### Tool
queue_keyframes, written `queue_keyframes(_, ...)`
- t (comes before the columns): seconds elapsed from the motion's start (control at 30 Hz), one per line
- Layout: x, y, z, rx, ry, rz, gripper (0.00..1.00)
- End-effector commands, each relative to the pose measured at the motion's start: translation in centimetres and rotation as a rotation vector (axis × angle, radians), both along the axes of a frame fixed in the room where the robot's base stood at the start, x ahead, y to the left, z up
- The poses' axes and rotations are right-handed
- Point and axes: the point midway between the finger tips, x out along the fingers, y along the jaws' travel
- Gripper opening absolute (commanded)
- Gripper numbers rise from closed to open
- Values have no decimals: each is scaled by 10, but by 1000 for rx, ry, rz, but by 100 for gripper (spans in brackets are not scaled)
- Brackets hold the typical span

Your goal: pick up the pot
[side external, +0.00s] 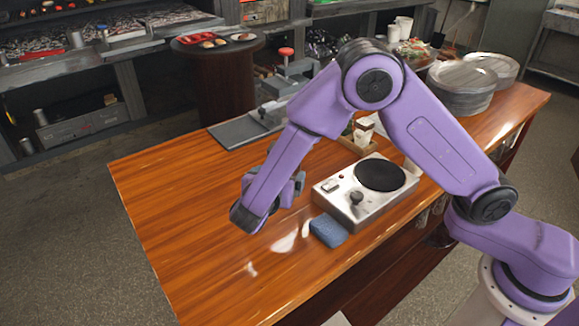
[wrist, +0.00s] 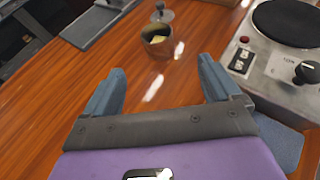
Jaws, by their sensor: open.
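A small dark round pot (wrist: 157,42) stands upright on the wooden table in the wrist view, with something yellowish inside. It lies ahead of my gripper (wrist: 160,82), roughly in line with the gap between the two blue fingers. The fingers are spread wide with nothing between them, and the pot is apart from them. A grey round piece with a knob (wrist: 162,15), perhaps a lid, lies just beyond the pot. In the side view my gripper (side external: 288,188) is low over the table left of the hot plate, and I cannot make out the pot there.
A metal hot plate (side external: 350,208) with a black disc stands to the right of my gripper. A blue sponge-like block (side external: 328,230) lies in front of it. A grey board (side external: 238,131) lies at the table's back edge. Stacked plates (side external: 462,88) stand far right. The left table is clear.

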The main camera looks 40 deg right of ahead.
Motion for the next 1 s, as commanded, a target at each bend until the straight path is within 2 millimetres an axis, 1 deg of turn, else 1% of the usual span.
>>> queue_keyframes(0.1,12,-17,-8,-1,3,-6,90)
queue_keyframes(0.5,55,-68,-36,2,2,-8,90)
queue_keyframes(0.6,62,-76,-40,3,1,-7,90)
queue_keyframes(0.87,70,-84,-45,4,1,-5,90)
queue_keyframes(1.0,82,-93,-49,3,1,-7,90)
